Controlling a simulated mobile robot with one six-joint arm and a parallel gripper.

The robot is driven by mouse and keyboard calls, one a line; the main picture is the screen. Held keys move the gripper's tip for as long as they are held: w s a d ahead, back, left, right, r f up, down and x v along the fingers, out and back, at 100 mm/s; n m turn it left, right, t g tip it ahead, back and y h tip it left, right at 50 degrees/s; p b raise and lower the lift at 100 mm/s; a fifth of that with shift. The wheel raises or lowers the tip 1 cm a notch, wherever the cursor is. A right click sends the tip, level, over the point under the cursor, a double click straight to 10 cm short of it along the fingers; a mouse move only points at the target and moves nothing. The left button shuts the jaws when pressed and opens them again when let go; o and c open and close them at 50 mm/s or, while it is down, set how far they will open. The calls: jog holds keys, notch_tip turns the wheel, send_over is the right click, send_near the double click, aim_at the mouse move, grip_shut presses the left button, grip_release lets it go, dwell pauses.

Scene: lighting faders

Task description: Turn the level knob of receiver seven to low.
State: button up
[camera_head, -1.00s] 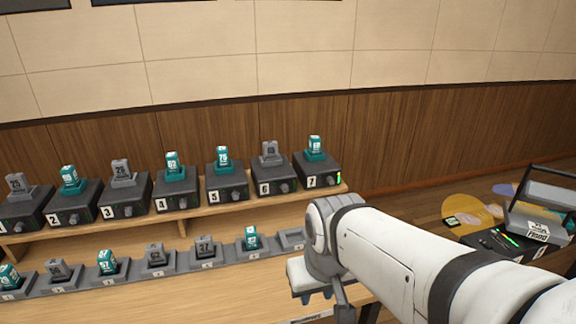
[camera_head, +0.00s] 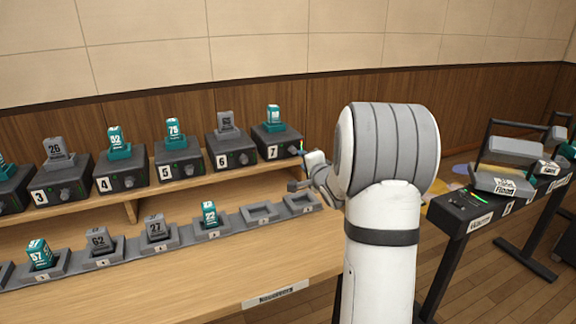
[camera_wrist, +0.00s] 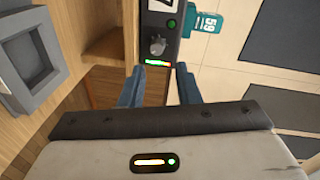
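Receiver seven (camera_head: 275,141) is a dark box at the right end of the raised shelf, with a teal pack (camera_head: 273,115) standing in it. The wrist view shows its knob (camera_wrist: 157,46), a green light and a level bar (camera_wrist: 158,63) running green to red. I cannot tell the knob's exact setting. My gripper (camera_wrist: 160,78) is open and empty. Its blue-grey fingers point at the knob, one to each side of its line, with a gap before it. In the head view my arm hides most of the gripper, just right of and below receiver seven.
Receiver six (camera_head: 231,147) stands close to the left of seven, with others beyond. Below is a row of charging docks (camera_head: 256,212), some empty. One dock (camera_wrist: 30,68) is near the gripper in the wrist view. A black stand (camera_head: 470,203) with boxes is at right.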

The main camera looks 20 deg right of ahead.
aim_at(295, 152)
jog(key=shift+m+t+y, duration=0.6)
jog(key=shift+t+y, duration=0.1)
jog(key=w, duration=0.3)
jog(key=w+f+b, duration=0.1)
jog(key=w, duration=0.2)
jog(key=w+d, duration=0.1)
jog(key=w, duration=0.2)
jog(key=shift+d+f, duration=0.1)
jog(key=shift+f, duration=0.3)
jog(key=shift+c, duration=0.5)
grip_shut()
jog(key=shift+d, duration=0.1)
